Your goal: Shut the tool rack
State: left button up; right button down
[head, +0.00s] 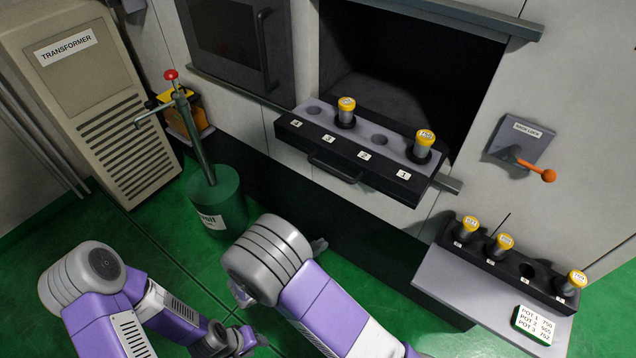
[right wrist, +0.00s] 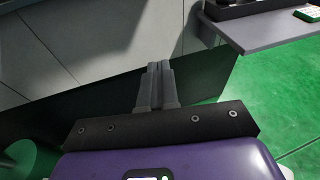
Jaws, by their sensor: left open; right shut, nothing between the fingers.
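The tool rack (head: 290,133) is a dark drawer with a grey top, standing out of the dark opening in the machine front. A bar handle (head: 335,168) is on its front face. Its slots are labelled 4 to 1 from left to right; yellow-capped holders stand in slots 3 (head: 346,112) and 1 (head: 424,147), and slots 4 and 2 are empty. My right gripper (right wrist: 160,68) is shut and empty in the right wrist view, in front of the machine's dark base; the head view mostly hides it behind my arm. My left gripper (head: 250,340) is open, low at the bottom, away from the rack.
A green canister (head: 218,205) with a red-topped pump stands left of the rack. A grey shelf (head: 440,285) at right carries a holder strip (head: 485,262) and a note card (head: 531,323). An orange-knobbed lever (head: 530,168) is on the wall. A transformer cabinet (head: 95,110) stands far left.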

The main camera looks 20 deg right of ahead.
jog(key=w+a+r+n+t+h, duration=0.25)
jog(key=a+r+t, duration=0.4)
jog(key=r, duration=0.35)
jog(key=w+x, duration=0.1)
jog(key=x, duration=1.2)
jog(key=shift+w+f+b, duration=0.2)
jog(key=shift+f+b, duration=0.05)
jog(key=shift+b, duration=0.1)
jog(key=shift+d+m+y, duration=0.1)
jog(key=shift+m+y, duration=0.15)
